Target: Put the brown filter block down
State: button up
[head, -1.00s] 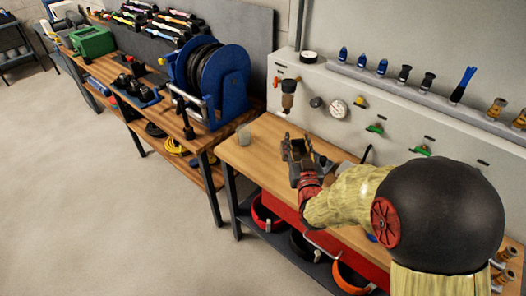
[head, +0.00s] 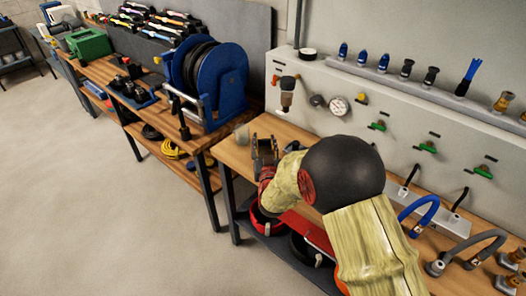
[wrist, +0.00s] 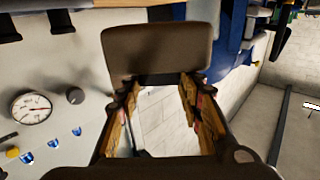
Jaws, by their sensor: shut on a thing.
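The brown filter block (wrist: 157,48) shows in the wrist view as a smooth, rounded brown slab across the ends of my fingers. My gripper (wrist: 158,88) is shut on it, with a finger along each side. In the head view my gripper (head: 264,150) is raised over the left end of the wooden workbench (head: 231,154). The block cannot be made out clearly there. Whether it touches any surface cannot be told.
The upright panel (head: 310,118) with a gauge (head: 339,105) and valves rises behind. A blue hose reel (head: 215,78) stands on the neighbouring bench. Hoses and fittings (head: 418,212) occupy the bench's right part.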

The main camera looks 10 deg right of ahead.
aim_at(263, 149)
jog(key=shift+w+a+f+b, duration=0.15)
jog(key=shift+f+b, duration=0.3)
jog(key=shift+f, duration=0.5)
jog(key=shift+w+f+b, duration=0.1)
jog(key=shift+f+b, duration=0.35)
jog(key=shift+f, duration=0.45)
jog(key=shift+f, duration=0.15)
jog(key=o, duration=1.2)
jog(key=shift+c, duration=0.2)
